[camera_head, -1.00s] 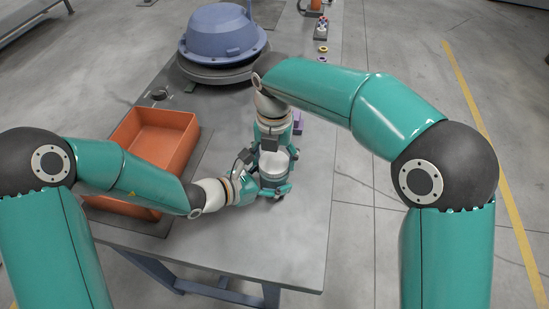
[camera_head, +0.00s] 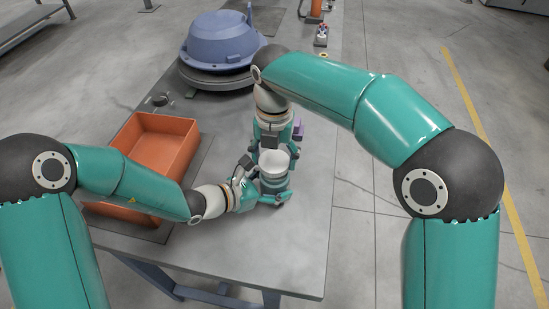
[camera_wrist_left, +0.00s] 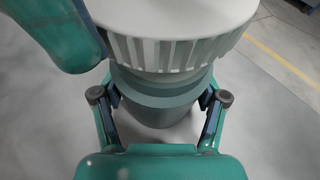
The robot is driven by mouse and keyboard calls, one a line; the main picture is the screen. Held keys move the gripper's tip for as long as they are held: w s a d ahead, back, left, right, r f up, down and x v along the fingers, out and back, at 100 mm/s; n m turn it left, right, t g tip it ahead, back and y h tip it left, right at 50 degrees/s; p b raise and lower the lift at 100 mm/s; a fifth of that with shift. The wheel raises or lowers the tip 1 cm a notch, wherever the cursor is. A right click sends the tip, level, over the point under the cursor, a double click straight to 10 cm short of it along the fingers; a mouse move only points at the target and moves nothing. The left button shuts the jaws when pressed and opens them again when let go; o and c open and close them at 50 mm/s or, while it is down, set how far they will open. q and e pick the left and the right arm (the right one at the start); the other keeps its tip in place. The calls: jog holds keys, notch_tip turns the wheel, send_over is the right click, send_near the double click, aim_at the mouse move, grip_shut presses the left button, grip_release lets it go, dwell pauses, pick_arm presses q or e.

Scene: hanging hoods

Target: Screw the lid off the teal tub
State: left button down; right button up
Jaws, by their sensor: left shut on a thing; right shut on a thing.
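The teal tub (camera_head: 275,184) stands upright on the table, with its wide white lid (camera_head: 273,164) on top. In the left wrist view the ribbed lid (camera_wrist_left: 175,50) sits over the stepped teal body of the tub (camera_wrist_left: 165,108). I cannot tell whether the lid has risen on its neck. My left gripper (camera_wrist_left: 160,98) is shut on the tub body, one finger at each side, below the lid. My right gripper (camera_head: 271,153) reaches down from above and is shut on the lid. Its fingertips are partly hidden in the head view.
An orange bin (camera_head: 158,145) stands on a dark mat left of the tub. A blue hood (camera_head: 221,38) sits on a round base at the far end. A small purple object (camera_head: 298,130) lies behind the tub. The table (camera_head: 307,215) is bare to the right and front.

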aim_at(274, 161)
jog(key=shift+r, duration=1.7)
pick_arm(q)
grip_release()
